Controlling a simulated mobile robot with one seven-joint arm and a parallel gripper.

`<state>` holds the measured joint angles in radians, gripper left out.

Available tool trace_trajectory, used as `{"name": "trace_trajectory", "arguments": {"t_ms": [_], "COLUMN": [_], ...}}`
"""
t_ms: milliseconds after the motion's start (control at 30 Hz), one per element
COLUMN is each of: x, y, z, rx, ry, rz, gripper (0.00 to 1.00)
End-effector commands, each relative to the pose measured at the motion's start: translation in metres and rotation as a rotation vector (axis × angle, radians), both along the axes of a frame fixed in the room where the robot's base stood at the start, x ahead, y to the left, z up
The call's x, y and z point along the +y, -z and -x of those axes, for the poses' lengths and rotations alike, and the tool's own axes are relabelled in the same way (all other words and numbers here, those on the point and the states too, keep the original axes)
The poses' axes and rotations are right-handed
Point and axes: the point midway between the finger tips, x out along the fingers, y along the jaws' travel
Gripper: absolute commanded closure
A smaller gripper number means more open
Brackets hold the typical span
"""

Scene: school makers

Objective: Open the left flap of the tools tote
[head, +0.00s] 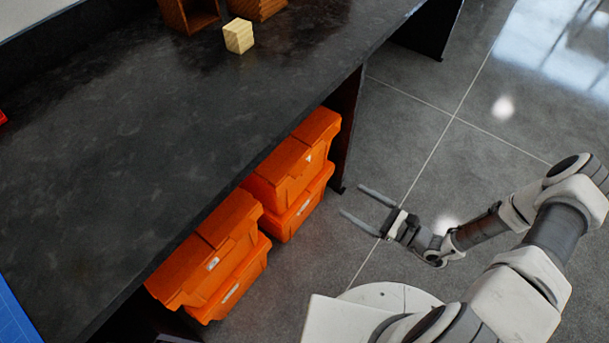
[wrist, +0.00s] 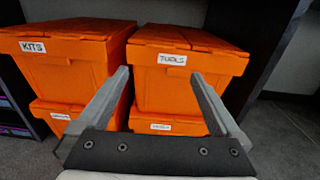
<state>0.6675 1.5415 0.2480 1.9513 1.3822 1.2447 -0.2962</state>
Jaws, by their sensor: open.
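The tools tote is the orange bin (wrist: 183,85) labelled TOOLS, at the upper right of the stacks in the wrist view. In the head view it is the upper bin (head: 286,178) of the far stack, under the dark counter. Its lid (wrist: 190,38) looks closed, with two flaps meeting at a seam. My gripper (head: 350,199) is open and empty, out in front of the totes and apart from them. In the wrist view its two fingers (wrist: 158,82) point toward the stacks, with the TOOLS label between and beyond them.
A tote labelled KITS (wrist: 68,75) stands left of the tools tote. Other orange totes (wrist: 165,123) sit beneath both. The counter (head: 190,110) overhangs the stacks, and a dark panel (head: 347,130) stands just right of them. The floor (head: 400,130) is clear.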

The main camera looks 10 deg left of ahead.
Motion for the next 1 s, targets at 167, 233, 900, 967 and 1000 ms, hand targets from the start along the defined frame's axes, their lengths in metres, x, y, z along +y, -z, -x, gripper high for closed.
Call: {"name": "trace_trajectory", "arguments": {"t_ms": [167,233,900,967,1000], "x": [0.011,0.020,0.145,0.151,0.154], "y": [0.006,0.006,0.007,0.006,0.006], "z": [-0.004,-0.008,-0.058,-0.061,-0.063], "rx": [0.010,0.009,0.008,0.009,0.008], "ry": [0.014,0.012,0.010,0.012,0.012], "rz": [-0.011,-0.011,-0.009,-0.008,-0.009], "gripper": [0.00,0.00,0.00,0.00,0.00]}}
